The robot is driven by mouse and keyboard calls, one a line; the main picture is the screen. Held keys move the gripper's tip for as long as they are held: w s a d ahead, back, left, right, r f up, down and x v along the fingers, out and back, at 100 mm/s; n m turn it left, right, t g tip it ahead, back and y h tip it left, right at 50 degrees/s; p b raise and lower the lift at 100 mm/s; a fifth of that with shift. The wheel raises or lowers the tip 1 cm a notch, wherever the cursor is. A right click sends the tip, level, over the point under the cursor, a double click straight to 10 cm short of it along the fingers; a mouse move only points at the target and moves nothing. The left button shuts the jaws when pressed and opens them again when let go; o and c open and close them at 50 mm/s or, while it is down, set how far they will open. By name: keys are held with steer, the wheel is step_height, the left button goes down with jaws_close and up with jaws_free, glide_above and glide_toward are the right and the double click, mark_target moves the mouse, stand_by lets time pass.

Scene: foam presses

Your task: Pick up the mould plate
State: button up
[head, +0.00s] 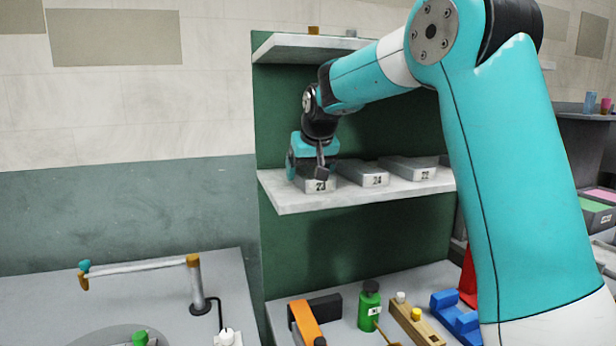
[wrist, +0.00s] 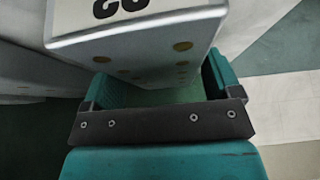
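Several grey metal mould plates lie in a row on the middle shelf in the head view. The left one is numbered 23 (head: 319,186), with plate 24 (head: 364,177) and a plate that seems to read 22 (head: 415,167) to its right. My gripper (head: 308,168) is at the left plate, pointing down and partly covering its top and left side. In the wrist view my gripper (wrist: 160,88) has its teal fingers wide apart. A numbered plate (wrist: 145,62) with brass dots reaches between them. Whether either finger touches it is unclear.
The plates rest on a pale shelf (head: 300,200) against a green back panel, with another shelf (head: 290,46) above. Below, a grey bench holds a green bottle (head: 369,306), an orange-and-black tool (head: 305,322) and blue blocks (head: 456,318). A lamp-like jointed arm (head: 140,267) stands left.

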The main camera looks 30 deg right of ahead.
mark_target(307, 169)
steer(key=c, duration=0.9)
steer(key=shift+r, duration=0.1)
steer(key=shift+r+b, duration=0.6)
steer(key=shift+r, duration=0.75)
steer(key=shift+s+r+b, duration=0.2)
steer(key=shift+r+b, duration=0.1)
steer(key=shift+b, duration=0.05)
steer(key=s+a+b, duration=0.2)
steer(key=s+b, duration=0.1)
steer(key=s, duration=0.5)
steer(key=s+a+b, duration=0.3)
steer(key=s, duration=0.6)
